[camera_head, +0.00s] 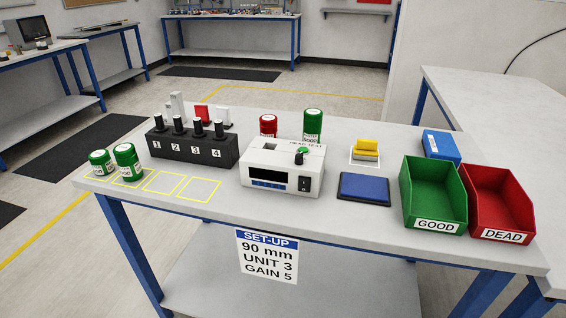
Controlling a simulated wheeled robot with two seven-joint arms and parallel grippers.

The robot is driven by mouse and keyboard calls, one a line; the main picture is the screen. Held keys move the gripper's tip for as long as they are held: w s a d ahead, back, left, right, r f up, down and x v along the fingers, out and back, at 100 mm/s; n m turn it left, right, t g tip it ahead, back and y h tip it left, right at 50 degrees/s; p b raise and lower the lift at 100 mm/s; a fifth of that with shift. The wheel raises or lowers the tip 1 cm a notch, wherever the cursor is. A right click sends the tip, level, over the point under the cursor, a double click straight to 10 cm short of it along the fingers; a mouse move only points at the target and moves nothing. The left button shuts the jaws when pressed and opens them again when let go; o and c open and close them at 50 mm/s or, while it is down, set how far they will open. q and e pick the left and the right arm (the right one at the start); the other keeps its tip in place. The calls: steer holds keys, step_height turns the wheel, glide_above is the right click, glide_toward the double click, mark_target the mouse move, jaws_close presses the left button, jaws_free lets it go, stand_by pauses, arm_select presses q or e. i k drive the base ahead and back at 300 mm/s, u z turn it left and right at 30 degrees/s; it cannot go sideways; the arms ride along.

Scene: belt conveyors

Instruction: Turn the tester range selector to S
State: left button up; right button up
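The tester (282,168) is a white box labelled "HEAD TEST" near the middle of the table. It has a dark display (268,176) on its front and a black switch (304,184) at the front right. The range markings and the selector's setting are too small to read. Neither of my grippers is in view.
A black block (190,152) with numbered posts stands left of the tester. Green jars (126,162) stand on yellow-outlined squares at the left. A blue pad (364,188), green bin (430,200) and red bin (498,200) lie to the right. Red and green jars (313,124) stand behind.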

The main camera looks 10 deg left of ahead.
mark_target(298, 160)
steer(key=u, duration=0.45)
steer(key=k, duration=0.95)
steer(key=u, duration=1.45)
steer(key=i, duration=1.3)
steer(key=z, duration=1.6)
steer(key=i, duration=0.5)
steer(key=z, duration=0.5)
